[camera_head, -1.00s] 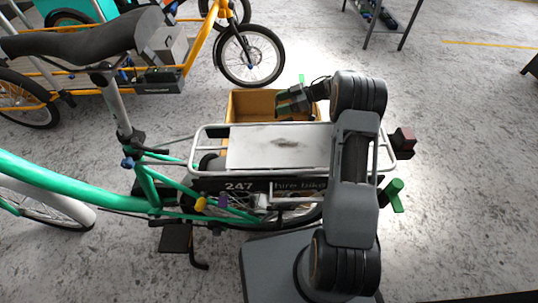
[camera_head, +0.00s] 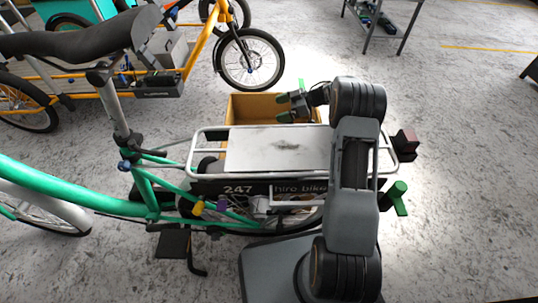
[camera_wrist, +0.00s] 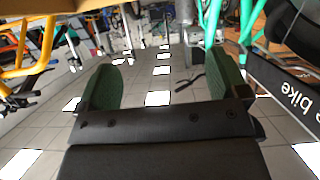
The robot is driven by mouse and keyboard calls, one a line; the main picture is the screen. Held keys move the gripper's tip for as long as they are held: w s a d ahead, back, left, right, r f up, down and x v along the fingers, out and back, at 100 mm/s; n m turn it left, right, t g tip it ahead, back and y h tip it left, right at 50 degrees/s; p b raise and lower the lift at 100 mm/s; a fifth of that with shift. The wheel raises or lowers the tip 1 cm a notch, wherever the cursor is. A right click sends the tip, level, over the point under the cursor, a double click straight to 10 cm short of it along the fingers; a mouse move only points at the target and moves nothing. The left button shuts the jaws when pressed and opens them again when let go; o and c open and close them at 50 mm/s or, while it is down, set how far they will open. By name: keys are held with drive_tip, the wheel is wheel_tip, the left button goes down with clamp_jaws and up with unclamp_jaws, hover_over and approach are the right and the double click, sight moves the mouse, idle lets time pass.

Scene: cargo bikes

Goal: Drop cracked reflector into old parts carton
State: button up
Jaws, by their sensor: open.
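The cardboard carton (camera_head: 238,108) stands open on the floor behind the bike's rear rack, and the rack hides its lower near side. My gripper (camera_head: 280,107) is at the carton's right part, over its opening as seen in the head view, with its two fingers spread. In the wrist view my gripper (camera_wrist: 165,75) is open, with green pads wide apart and nothing between them. I cannot make out a cracked reflector in either view. The carton's floor and contents are mostly hidden.
The green hire bike's white rack (camera_head: 275,150) lies between my base and the carton. A yellow cargo bike (camera_head: 190,65) stands beyond at upper left. A metal shelf stand (camera_head: 385,25) is at the back. The grey floor right of the carton is clear.

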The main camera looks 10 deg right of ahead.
drive_tip(key=p+v, duration=0.4)
drive_tip(key=v, duration=0.9)
drive_tip(key=shift+d+p, duration=0.4)
drive_tip(key=shift+r, duration=0.1)
